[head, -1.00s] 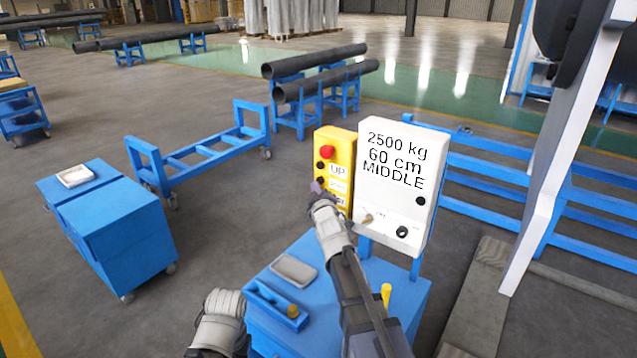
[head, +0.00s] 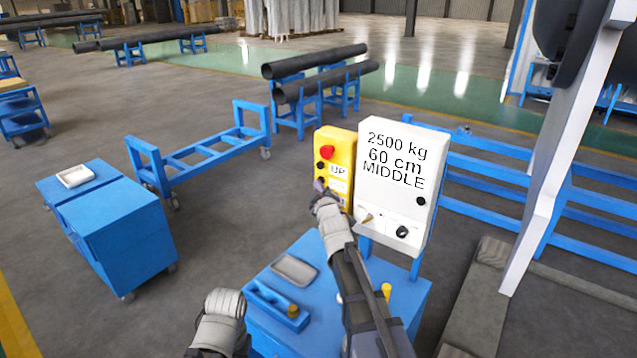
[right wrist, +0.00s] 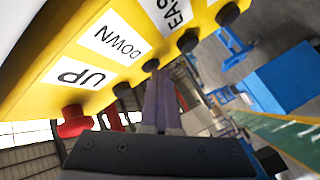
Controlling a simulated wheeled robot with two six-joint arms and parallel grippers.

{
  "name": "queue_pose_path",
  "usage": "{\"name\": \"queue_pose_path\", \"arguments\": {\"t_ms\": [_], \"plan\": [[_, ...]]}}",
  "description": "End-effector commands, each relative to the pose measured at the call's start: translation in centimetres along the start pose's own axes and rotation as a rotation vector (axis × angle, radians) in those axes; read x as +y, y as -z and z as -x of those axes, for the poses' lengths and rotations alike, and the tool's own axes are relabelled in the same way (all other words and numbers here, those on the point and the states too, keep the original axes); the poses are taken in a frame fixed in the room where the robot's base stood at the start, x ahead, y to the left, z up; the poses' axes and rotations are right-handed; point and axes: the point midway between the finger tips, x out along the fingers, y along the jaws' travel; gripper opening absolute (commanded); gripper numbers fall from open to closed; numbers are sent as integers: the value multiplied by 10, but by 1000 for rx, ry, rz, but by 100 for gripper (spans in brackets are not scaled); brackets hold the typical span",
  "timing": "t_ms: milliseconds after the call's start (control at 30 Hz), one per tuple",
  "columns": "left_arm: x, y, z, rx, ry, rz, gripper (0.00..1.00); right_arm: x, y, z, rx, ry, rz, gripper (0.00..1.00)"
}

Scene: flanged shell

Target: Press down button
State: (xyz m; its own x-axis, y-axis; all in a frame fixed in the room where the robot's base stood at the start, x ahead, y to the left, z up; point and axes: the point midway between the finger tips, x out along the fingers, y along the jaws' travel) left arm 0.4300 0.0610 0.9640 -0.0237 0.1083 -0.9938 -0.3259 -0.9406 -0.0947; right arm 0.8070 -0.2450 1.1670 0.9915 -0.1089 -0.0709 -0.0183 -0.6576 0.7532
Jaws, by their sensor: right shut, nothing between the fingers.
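The yellow control box (head: 346,148) stands left of the white panel. It carries a red button (head: 327,152) at the top and a column of black buttons below. In the right wrist view the labels UP (right wrist: 80,75) and DOWN (right wrist: 118,42) are readable. The black button by the DOWN label (right wrist: 150,65) is just beyond my fingertips. My right gripper (head: 319,185) is shut and empty, its fingertips (right wrist: 158,76) at the box's button side. I cannot tell whether they touch the button. My left gripper is not in view; only part of my left arm shows.
The white panel (head: 383,195) reads 2500 kg, 60 cm, MIDDLE and has knobs near its bottom. A blue cabinet (head: 410,310) below holds a grey tray (head: 295,268). Another blue cabinet (head: 125,225) stands left, with open floor between.

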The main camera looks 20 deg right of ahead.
Motion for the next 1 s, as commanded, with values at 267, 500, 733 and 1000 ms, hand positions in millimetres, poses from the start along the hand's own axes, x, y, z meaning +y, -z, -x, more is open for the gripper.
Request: {"name": "queue_pose_path", "arguments": {"t_ms": [267,500,733,1000], "plan": [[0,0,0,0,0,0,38,3,-3,-4,-2,-2,-1,0],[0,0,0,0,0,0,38,5,-5,-6,-2,-3,-2,0],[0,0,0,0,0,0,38,7,-6,-8,-2,-4,0,0],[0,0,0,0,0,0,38,9,-8,-11,-2,-7,0,0]]}}
